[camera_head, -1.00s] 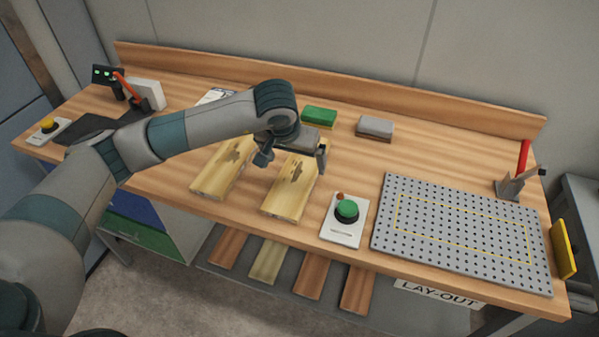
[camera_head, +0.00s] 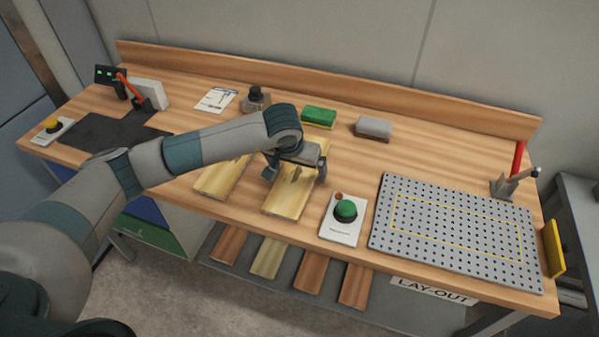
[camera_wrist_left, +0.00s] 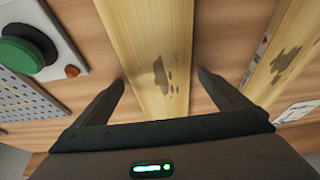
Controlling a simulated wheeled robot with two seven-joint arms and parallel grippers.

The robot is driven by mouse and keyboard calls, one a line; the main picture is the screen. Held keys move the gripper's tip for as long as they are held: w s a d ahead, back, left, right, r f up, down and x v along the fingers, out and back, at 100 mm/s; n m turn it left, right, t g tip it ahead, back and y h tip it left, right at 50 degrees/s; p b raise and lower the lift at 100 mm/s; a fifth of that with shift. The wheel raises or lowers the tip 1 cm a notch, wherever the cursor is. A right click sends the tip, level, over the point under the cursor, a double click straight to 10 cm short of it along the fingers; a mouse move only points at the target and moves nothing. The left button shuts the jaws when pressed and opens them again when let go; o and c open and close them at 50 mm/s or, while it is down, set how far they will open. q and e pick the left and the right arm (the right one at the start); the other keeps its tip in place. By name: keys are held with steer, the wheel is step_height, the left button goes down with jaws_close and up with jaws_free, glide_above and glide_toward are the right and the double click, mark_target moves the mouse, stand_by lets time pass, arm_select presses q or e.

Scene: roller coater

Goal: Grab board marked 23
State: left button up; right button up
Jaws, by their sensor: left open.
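Two pale wooden boards with dark stains lie on the workbench, a left board (camera_head: 219,182) and a right board (camera_head: 285,203). No number is readable on either, so I cannot tell which is marked 23. My left gripper (camera_head: 295,178) is open over the right board, with its fingers toward the board's two long sides. In the left wrist view, the open left gripper (camera_wrist_left: 161,78) has the stained right board (camera_wrist_left: 150,28) running between its fingers, and the left board (camera_wrist_left: 295,48) lies to the right. Nothing is held. My right gripper is not in view.
A green button box (camera_head: 343,218) stands close to the right board. A perforated grey plate (camera_head: 455,235) lies further right. Behind are a green block (camera_head: 319,117), a grey block (camera_head: 373,128) and a dark-capped bottle (camera_head: 256,98). Several boards (camera_head: 268,258) lie on the lower shelf.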

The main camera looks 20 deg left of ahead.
mark_target(299, 173)
arm_select(q)
steer(key=c, duration=1.3)
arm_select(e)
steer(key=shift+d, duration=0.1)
arm_select(q)
steer(key=shift+r, duration=0.15)
steer(key=shift+w+r+b, duration=0.1)
steer(key=shift+r+b, duration=0.55)
steer(key=shift+r, duration=0.15)
step_height(299, 173, up, 2)
steer(key=shift+r+b, duration=0.1)
steer(key=shift+b, duration=0.65)
arm_select(e)
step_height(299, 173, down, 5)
steer(key=b, duration=0.2)
arm_select(q)
steer(key=w+d+r+b, duration=0.2)
steer(key=d+r, duration=0.5)
steer(key=d, duration=0.4)
steer(key=shift+d, duration=0.2)
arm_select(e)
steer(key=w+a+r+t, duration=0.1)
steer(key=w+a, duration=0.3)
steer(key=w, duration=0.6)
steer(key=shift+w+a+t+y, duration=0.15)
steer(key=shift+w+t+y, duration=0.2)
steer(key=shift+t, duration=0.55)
